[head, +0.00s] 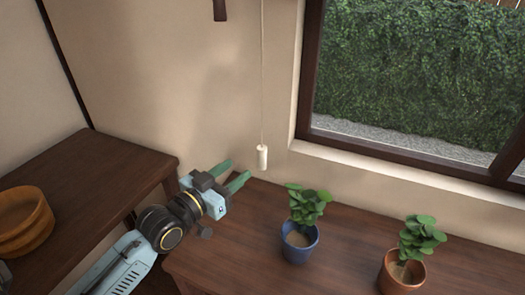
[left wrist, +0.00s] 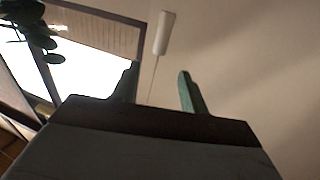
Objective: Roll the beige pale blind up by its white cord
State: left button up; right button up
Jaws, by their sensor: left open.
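The white cord (head: 262,75) hangs down the wall left of the window and ends in a small white pull (head: 263,157). My left gripper (head: 239,168) is open and empty, its green fingertips a little left of the pull and apart from it. In the left wrist view the pull (left wrist: 164,33) and the thin cord (left wrist: 153,80) appear between the two fingers and beyond them, with the pull toward the top. The beige blind is not in the head view, and I cannot make it out for sure in the left wrist view. My right gripper is not in view.
A dark wooden table (head: 330,265) below holds a plant in a blue pot (head: 300,245) and one in a terracotta pot (head: 400,272). A wooden bowl (head: 24,220) stands on a shelf (head: 95,165) at left. The dark-framed window (head: 400,155) is at right.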

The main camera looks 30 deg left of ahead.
aim_at(259, 153)
pick_arm(q)
jog(key=b+x, duration=0.1)
jog(key=x, duration=0.9)
jog(key=shift+w, duration=0.25)
jog(key=shift+w+d, duration=0.15)
jog(key=shift+w, duration=0.2)
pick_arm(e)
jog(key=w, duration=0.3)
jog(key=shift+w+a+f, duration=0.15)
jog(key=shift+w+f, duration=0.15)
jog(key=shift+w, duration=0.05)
pick_arm(q)
grip_shut()
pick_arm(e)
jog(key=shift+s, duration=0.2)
